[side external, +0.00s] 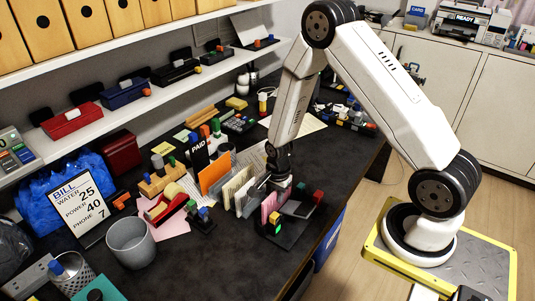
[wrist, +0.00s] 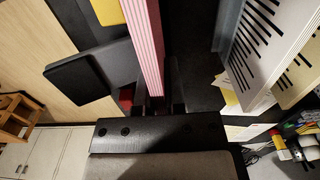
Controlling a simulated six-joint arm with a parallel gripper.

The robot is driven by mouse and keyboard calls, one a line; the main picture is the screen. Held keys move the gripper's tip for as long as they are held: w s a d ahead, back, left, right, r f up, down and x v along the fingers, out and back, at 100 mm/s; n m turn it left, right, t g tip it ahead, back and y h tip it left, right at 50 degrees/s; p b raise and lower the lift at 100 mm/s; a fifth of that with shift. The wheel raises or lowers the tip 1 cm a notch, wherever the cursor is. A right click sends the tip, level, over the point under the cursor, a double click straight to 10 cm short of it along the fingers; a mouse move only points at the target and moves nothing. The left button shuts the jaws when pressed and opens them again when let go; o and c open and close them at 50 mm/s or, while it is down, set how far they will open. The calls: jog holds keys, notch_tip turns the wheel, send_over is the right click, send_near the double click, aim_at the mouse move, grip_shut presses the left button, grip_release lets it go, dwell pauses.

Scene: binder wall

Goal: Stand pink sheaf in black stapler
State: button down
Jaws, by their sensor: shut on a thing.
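The pink sheaf (side external: 267,206) is a thin upright block near the desk's front edge. In the wrist view the sheaf (wrist: 147,40) shows striped page edges and runs down between my fingers. My gripper (side external: 277,184) is shut on it; the fingertips (wrist: 155,100) lie close at its sides. The black stapler (side external: 297,209), a dark body with flat plates and small yellow, green and red parts, is right beside the sheaf. A dark plate of it (wrist: 82,77) shows left of the sheaf in the wrist view. I cannot tell whether the sheaf's bottom touches the stapler.
A row of cream sheaves (side external: 238,188) and an orange folder (side external: 213,174) stands close to the left of my gripper. A tape dispenser (side external: 166,207) and grey cup (side external: 131,243) are further left. The desk's front edge drops to the floor on the right.

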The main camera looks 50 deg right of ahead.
jog(key=shift+f, duration=0.7)
dwell(0.5)
jog(key=c, duration=0.6)
grip_release()
jog(key=shift+r, duration=0.15)
jog(key=shift+r, duration=3.8)
